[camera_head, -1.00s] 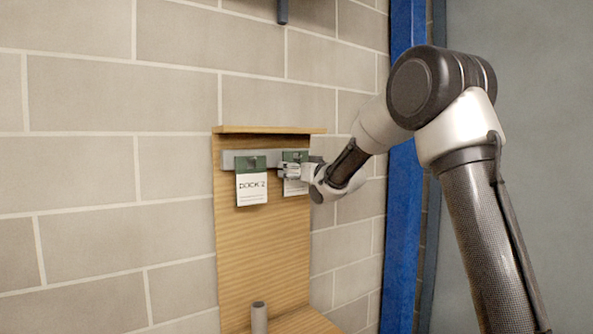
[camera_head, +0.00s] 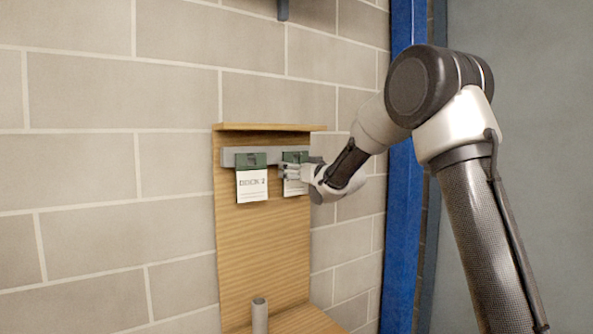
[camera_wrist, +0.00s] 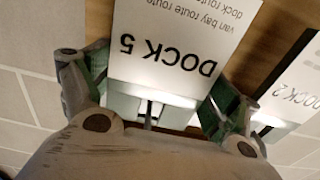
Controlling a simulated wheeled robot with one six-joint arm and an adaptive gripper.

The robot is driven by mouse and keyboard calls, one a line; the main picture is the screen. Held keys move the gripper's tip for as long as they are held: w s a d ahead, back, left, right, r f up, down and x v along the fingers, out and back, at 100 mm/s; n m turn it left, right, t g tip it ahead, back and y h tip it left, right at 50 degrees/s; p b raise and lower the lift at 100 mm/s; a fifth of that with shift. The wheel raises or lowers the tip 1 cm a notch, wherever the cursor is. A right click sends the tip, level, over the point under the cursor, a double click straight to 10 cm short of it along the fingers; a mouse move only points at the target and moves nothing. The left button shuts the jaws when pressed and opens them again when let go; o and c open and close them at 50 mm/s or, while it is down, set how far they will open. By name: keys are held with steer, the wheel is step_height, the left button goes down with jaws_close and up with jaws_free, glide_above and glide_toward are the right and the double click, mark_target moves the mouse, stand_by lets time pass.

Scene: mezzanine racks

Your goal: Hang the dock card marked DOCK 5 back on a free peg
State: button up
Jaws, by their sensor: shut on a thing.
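The DOCK 5 card (camera_wrist: 175,50) is white with a green top and appears upside down in the wrist view. In the head view the same card (camera_head: 292,187) is at the right part of the grey peg rail (camera_head: 227,158), partly hidden by my gripper (camera_head: 288,172). My gripper, also in the wrist view (camera_wrist: 150,98), is shut on the card near its green top, one finger at each side. I cannot tell whether the card's hole is around a peg. The DOCK 2 card (camera_head: 252,187) hangs to its left on the rail.
The rail is fixed to a wooden board (camera_head: 262,245) with a top ledge (camera_head: 270,127) on a block wall. A grey cylinder (camera_head: 260,315) stands at the board's foot. A blue upright (camera_head: 402,200) is to the right, behind my arm.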

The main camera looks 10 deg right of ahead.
stand_by(0.3)
steer(key=o, duration=0.8)
steer(key=v, duration=0.7)
stand_by(0.6)
